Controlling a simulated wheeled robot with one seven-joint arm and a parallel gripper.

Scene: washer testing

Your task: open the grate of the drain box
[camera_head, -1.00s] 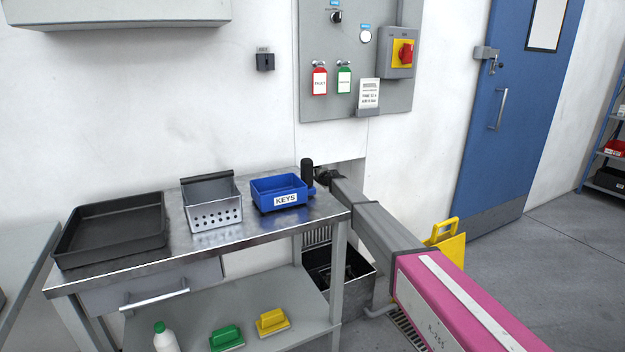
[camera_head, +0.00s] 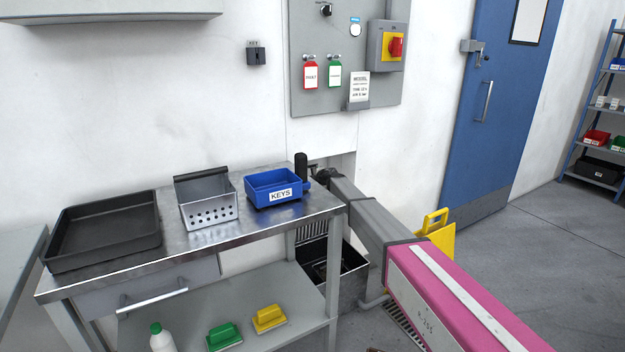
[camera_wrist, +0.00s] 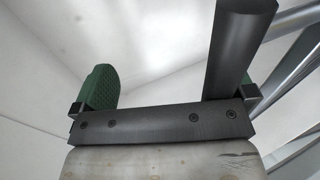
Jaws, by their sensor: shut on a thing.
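The drain box (camera_head: 352,259) is a dark open-topped box on the floor behind the right end of the steel table. A slatted grate (camera_head: 305,235) stands steeply tilted at its back left, partly hidden by the table. My arm reaches across above the box, and its end sits behind the table's right corner. In the wrist view my gripper (camera_wrist: 172,92) shows two green pads set apart, with a thick dark cylinder (camera_wrist: 236,45) against the right pad. I cannot see whether the cylinder touches the grate.
The steel table (camera_head: 210,247) bears a black tray (camera_head: 105,228), a perforated steel basket (camera_head: 209,208) and a blue KEYS bin (camera_head: 272,188) near my arm's end. A yellow floor sign (camera_head: 440,236) stands right of my arm. Clear floor lies before the blue door (camera_head: 500,110).

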